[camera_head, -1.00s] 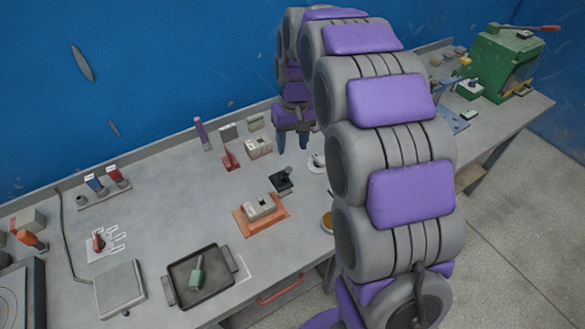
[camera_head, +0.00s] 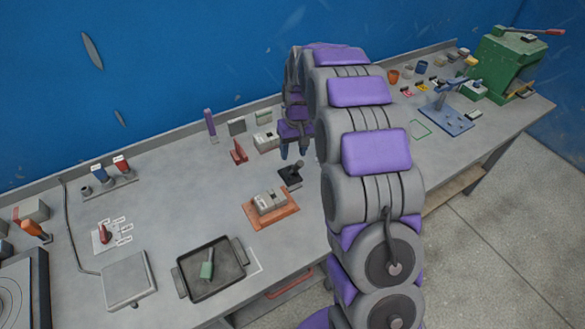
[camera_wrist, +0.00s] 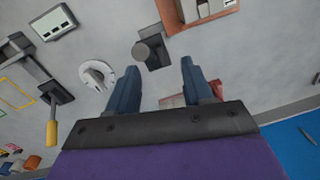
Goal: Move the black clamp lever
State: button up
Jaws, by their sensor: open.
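In the wrist view the clamp lever (camera_wrist: 151,50) shows as a dark block with a round upright knob, ahead of my fingertips. My gripper (camera_head: 294,150) hangs behind the lever in the head view, fingers down, apart from it. In the wrist view my gripper (camera_wrist: 157,76) has its two blue fingers wide apart with nothing between them. The lever lies beyond the gap, slightly nearer the left finger.
The orange plate (camera_head: 285,223) carries a pale mould block. A red stand (camera_head: 239,152) and a pale block (camera_head: 266,141) stand left of my gripper. A white ring-shaped part (camera_wrist: 97,76) lies near the left finger. A black tray (camera_head: 190,289) is at front left.

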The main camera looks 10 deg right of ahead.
aim_at(295, 165)
jog(key=d+f, duration=0.1)
jog(key=f, duration=0.1)
jog(key=d+f, duration=0.1)
jog(key=f, duration=0.2)
jog(key=d+f+b, duration=0.1)
jog(key=f, duration=0.1)
jog(key=shift+s+f, duration=0.15)
jog(key=shift+f, duration=0.05)
jog(key=shift+a+f, duration=0.25)
jog(key=shift+a, duration=0.95)
jog(key=shift+d+r, duration=0.1)
jog(key=shift+d, duration=0.8)
jog(key=c, duration=0.4)
jog(key=shift+a, duration=0.5)
grip_shut()
jog(key=shift+d, duration=0.2)
